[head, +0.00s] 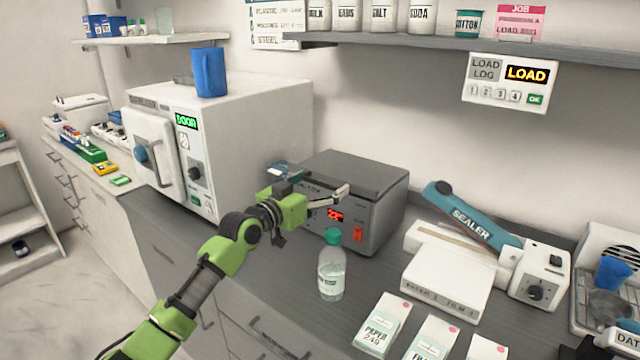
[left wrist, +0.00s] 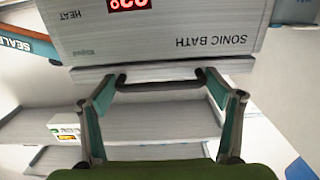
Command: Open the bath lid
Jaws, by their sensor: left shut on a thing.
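The sonic bath (head: 375,228) is a grey box on the counter with a red display and a red switch. Its flat grey lid (head: 362,172) lies level on top and looks closed. In the left wrist view the picture is upside down; the bath's front (left wrist: 160,35) fills the top and the lid's edge (left wrist: 95,75) runs below it. A dark bar handle (left wrist: 158,87) spans the lid's front. My left gripper (head: 318,192) is at the lid's front edge, shut on the handle; its fingers (left wrist: 160,80) also show in the wrist view. My right gripper is not seen.
A clear bottle with a green cap (head: 331,265) stands in front of the bath, near my left arm. A white oven-like unit (head: 225,130) stands left, a blue-armed sealer (head: 470,222) right. A shelf (head: 480,48) hangs above the counter.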

